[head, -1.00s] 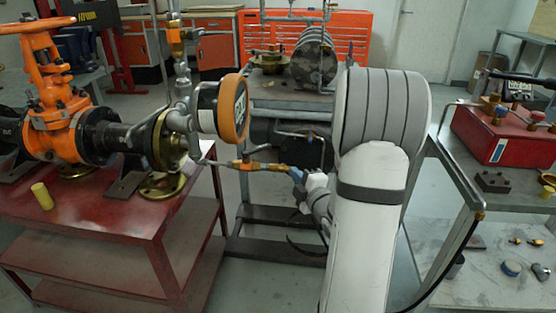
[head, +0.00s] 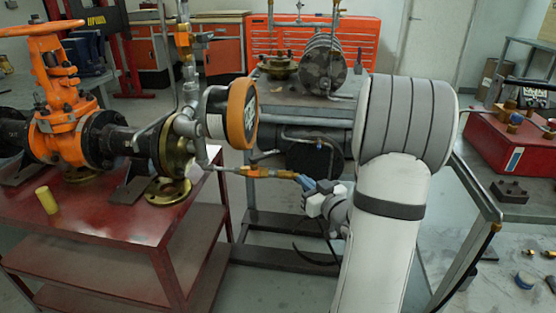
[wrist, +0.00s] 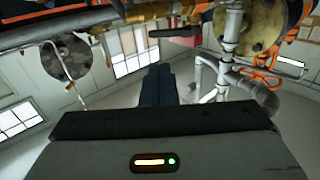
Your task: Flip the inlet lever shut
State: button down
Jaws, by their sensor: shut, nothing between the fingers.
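A brass valve fitting (head: 258,172) sits on the thin horizontal pipe to the right of the round orange-rimmed gauge (head: 242,114). A short grey bar (head: 264,155) shows just above the fitting; I cannot tell whether it is the inlet lever. My gripper (head: 300,180) is at the right end of this pipe, its blue fingers shut and empty. I cannot tell whether they touch the fitting. In the wrist view my shut dark fingers (wrist: 158,85) point up the picture.
The orange gate valve (head: 62,125) and its flanged pipe stand on a red table (head: 110,215) at left. A grey bench (head: 345,105) with a motor-like drum stands behind my gripper. A bench with a red box (head: 505,140) is at right.

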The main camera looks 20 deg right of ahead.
aim_at(274, 154)
dwell(0.3)
jog(key=w+b, duration=0.1)
jog(key=w, duration=0.3)
jog(key=w+a, duration=0.1)
jog(key=w, duration=0.4)
jog(key=w+b, duration=0.1)
jog(key=w, duration=0.4)
jog(key=shift+a+b, duration=0.25)
jog(key=shift+b, duration=0.1)
